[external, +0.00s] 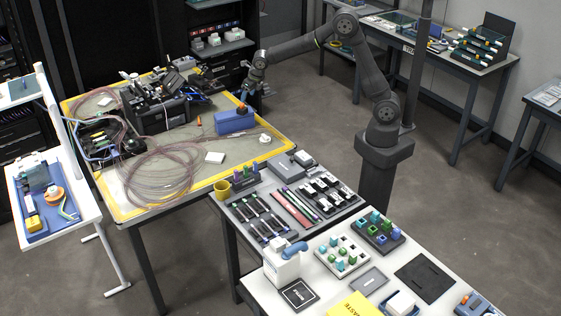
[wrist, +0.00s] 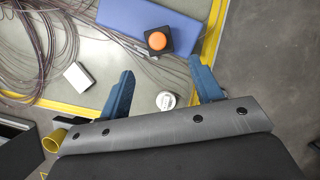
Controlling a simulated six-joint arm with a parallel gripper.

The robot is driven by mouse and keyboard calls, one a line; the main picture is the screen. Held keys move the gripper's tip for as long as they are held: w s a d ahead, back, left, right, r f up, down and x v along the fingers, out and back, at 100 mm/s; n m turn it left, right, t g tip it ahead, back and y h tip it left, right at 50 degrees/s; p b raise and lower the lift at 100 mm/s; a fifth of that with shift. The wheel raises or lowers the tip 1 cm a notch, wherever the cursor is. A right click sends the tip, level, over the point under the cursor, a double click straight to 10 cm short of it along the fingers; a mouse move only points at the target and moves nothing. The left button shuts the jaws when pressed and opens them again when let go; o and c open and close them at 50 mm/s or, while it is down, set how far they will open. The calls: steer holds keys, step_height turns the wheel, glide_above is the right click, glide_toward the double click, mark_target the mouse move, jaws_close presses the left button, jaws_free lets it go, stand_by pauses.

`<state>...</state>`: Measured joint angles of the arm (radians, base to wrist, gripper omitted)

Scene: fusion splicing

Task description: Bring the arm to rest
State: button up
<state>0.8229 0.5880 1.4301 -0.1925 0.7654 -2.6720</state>
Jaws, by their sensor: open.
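My arm reaches from its grey column at the right across to the far right edge of the yellow-bordered table (external: 135,214). My gripper (external: 246,92) is above the table's right edge, near the blue box (external: 235,121). In the wrist view my gripper (wrist: 165,85) shows two blue fingers spread apart with nothing between them. A small white round item (wrist: 166,100) lies below, seen between the fingers. The blue box (wrist: 150,22) with an orange button (wrist: 157,41) is ahead of the fingers.
Coils of thin fibre (external: 160,178) and a black splicer (external: 157,108) cover much of the table. Trays of tools and parts fill the nearer benches. Open floor (external: 460,200) lies right of my column.

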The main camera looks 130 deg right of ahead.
mark_target(243, 104)
steer(key=x, duration=0.8)
steer(key=shift+d, duration=0.1)
steer(key=shift+w+d+r, duration=0.15)
steer(key=shift+r, duration=0.05)
step_height(243, 104, up, 3)
steer(key=shift+r, duration=0.2)
steer(key=s+d+r, duration=0.2)
steer(key=s+r, duration=0.5)
steer(key=s, duration=0.5)
steer(key=s+d+f+m+g, duration=0.1)
steer(key=d+f+m, duration=0.3)
steer(key=d, duration=0.5)
steer(key=s+d+f+m+g, duration=0.1)
steer(key=d+f, duration=0.5)
steer(key=d, duration=0.3)
steer(key=w+f, duration=0.3)
steer(key=w, duration=0.2)
steer(key=shift+w+d+f+h, duration=0.3)
steer(key=shift+w, duration=0.05)
